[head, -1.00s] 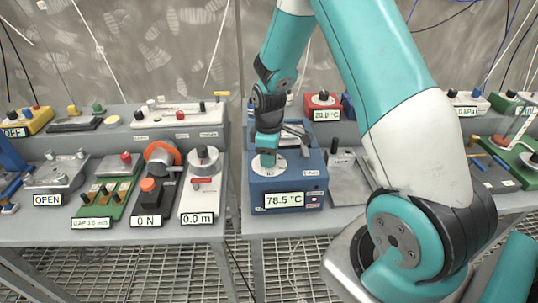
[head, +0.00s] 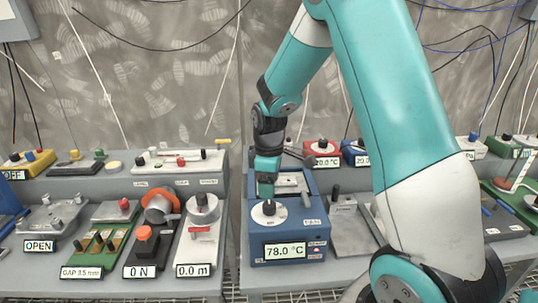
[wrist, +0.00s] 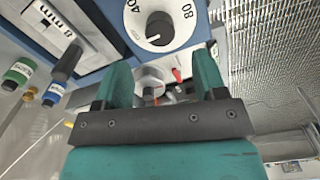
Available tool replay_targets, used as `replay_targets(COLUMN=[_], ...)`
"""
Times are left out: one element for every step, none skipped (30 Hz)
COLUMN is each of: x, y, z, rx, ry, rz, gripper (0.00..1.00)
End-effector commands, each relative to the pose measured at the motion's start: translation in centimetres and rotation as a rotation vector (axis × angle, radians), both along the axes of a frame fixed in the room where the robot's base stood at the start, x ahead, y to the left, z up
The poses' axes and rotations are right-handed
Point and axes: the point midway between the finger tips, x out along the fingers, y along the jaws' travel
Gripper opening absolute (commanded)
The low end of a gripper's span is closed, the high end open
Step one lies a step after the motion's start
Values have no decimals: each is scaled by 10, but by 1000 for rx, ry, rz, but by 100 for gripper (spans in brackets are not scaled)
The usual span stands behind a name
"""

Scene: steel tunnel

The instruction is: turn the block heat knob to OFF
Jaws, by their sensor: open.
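The blue heat block unit (head: 257,243) stands on the bench and its display (head: 285,251) reads 78.0 °C. Its black knob (head: 269,208) sits on a white dial (head: 258,216) on the top face. In the wrist view the knob (wrist: 158,27) is at the top, with dial marks 40 and 80 in view. The OFF mark and the pointer's exact setting cannot be made out. My gripper (head: 267,195) is just above and behind the knob in the head view. In the wrist view its teal fingers (wrist: 162,78) are apart, with the knob beyond them, not gripped.
Left of a gap in the bench are a device with a 0.0 m display (head: 193,271), a 0 N device (head: 139,272) and a green gap device (head: 92,262). A grey plate device (head: 352,230) stands close on the right. Red and blue boxes stand behind.

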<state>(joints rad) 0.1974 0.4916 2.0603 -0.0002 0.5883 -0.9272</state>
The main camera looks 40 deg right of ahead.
Motion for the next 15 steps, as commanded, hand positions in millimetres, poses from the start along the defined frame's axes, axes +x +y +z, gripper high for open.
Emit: replay_targets(x=[1,1,1,1,1,1,1,1,1,1,1,1,1,1,1], y=[0,0,0,0,0,0,0,0,0,0,0,0,0,0,0], z=[14,22,32,39,47,56,62,68,76,81,85,90,94,96,99], rx=[-2,-2,-2,-1,-2,-1,-1,-1,-1,0,-1,0,0,0,0], ry=[-8,-8,-8,-8,-8,-8,-8,-6,-6,-6,-5,-4,-4,-3,-3], rz=[0,0,0,0,0,0,0,1,1,1,1,1,1,1,1], gripper=[65,65,65,65,65,65,65,65,65,65,65,65,65,65,65])
